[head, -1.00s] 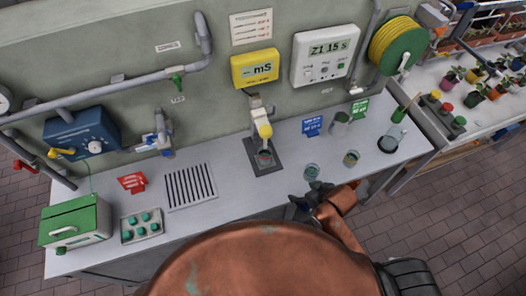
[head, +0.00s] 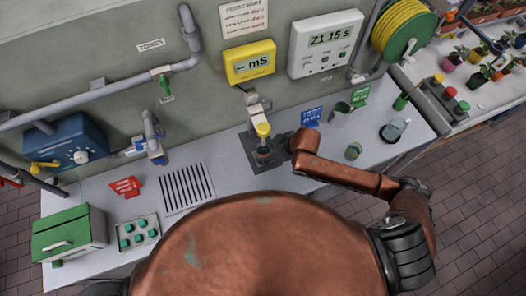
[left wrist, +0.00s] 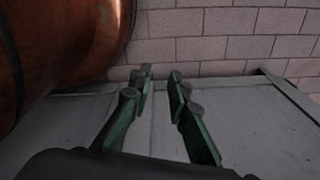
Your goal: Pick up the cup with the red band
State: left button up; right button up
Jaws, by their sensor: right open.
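A small dark cup (head: 263,154) with a reddish tint stands on the dark plate (head: 247,146) under the yellow-capped dispenser; its band is too small to make out clearly. My right gripper (head: 280,147) is open just right of this cup, its fingers partly hidden and contact impossible to tell. Another small cup (head: 353,150) stands farther right on the bench, its markings unclear. My left gripper (left wrist: 160,85) is open and empty in the left wrist view, with green finger pads apart; it is outside the head view.
A grey jug (head: 340,114) and a glass vessel (head: 393,129) stand at right.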

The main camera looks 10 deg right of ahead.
aim_at(263, 151)
jog(key=x, duration=0.3)
jog(key=shift+w+f, duration=0.25)
jog(key=shift+f, duration=0.1)
jog(key=shift+w+a+f, duration=0.2)
jog(key=shift+w+f, duration=0.05)
jog(key=shift+f, duration=0.25)
jog(key=c, duration=0.7)
pick_arm(q)
jog(key=shift+w+a+r, duration=0.1)
jog(key=shift+w+r, duration=0.05)
jog(key=shift+w, duration=0.2)
pick_arm(e)
jog(key=c, duration=0.7)
